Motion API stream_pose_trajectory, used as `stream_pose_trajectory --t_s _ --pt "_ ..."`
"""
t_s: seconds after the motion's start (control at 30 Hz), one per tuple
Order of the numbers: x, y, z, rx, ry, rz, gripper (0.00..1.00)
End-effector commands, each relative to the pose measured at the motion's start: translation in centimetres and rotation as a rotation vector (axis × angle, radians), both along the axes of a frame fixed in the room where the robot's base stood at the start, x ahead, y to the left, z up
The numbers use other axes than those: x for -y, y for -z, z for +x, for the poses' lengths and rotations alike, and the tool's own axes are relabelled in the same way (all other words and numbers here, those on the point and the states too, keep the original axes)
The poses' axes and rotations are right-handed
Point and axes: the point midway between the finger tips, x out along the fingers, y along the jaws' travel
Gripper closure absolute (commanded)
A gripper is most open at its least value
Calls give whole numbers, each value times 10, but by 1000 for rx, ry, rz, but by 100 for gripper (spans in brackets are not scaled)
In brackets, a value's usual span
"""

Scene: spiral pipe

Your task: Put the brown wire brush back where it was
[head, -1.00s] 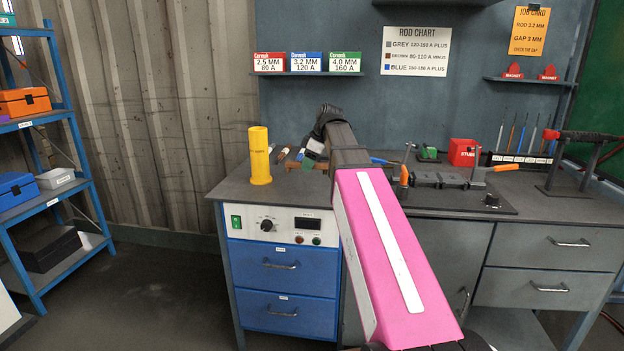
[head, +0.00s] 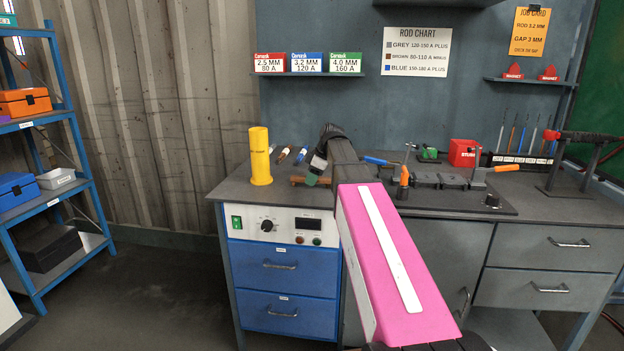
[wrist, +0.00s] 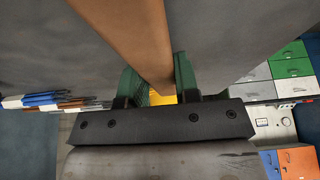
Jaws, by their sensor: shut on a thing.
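My gripper (head: 312,177) is above the left part of the bench top, its green fingertips pointing down. It is shut on the brown wire brush (head: 297,180), whose brown end shows to the left of the fingers. In the wrist view, the brush's long brown handle (wrist: 140,35) runs between the green fingers of my gripper (wrist: 158,82). Its bristles cannot be made out. I cannot tell whether the brush touches the bench. My arm hides part of the bench behind it.
A yellow tube (head: 260,156) stands upright left of my gripper. Several rods (head: 284,154) lie behind it. A blue-handled tool (head: 375,160), an orange-handled tool (head: 404,177), a red box (head: 462,152) and a rod rack (head: 520,160) are to the right. Bench top between tube and gripper is clear.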

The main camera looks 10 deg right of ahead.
Motion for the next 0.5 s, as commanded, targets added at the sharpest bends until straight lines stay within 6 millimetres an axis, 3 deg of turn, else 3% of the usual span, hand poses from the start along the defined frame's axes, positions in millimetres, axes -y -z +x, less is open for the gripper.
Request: stream_pose_trajectory --t_s 0.17,0.2,0.23,0.5 --pt "0 2 0 0 0 0 94" --pt "0 2 0 0 0 0 58" --pt "0 2 0 0 0 0 48" --pt "0 2 0 0 1 0 45"
